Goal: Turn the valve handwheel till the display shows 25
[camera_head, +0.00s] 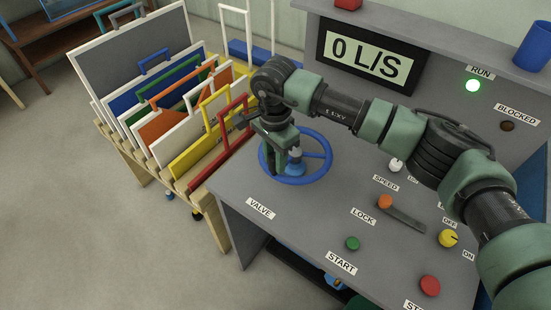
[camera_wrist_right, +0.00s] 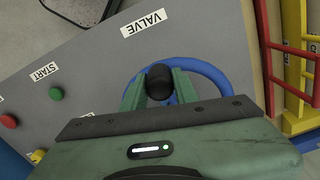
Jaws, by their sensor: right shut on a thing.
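The blue valve handwheel (camera_head: 323,172) lies flat on the grey console beside the VALVE label; its rim also shows in the right wrist view (camera_wrist_right: 208,70). My right gripper (camera_head: 281,165) is over the left part of the wheel, pointing down. In the wrist view its green fingers (camera_wrist_right: 160,88) are shut on the wheel's black knob (camera_wrist_right: 160,80). In the head view the gripper hides the knob. The display (camera_head: 367,56) reads 0 L/S. My left gripper is not in view.
The console has a green START button (camera_head: 352,243), an orange slider knob (camera_head: 385,201), a yellow knob (camera_head: 448,238) and a red button (camera_head: 430,285). A rack of coloured frames (camera_head: 180,175) stands close left.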

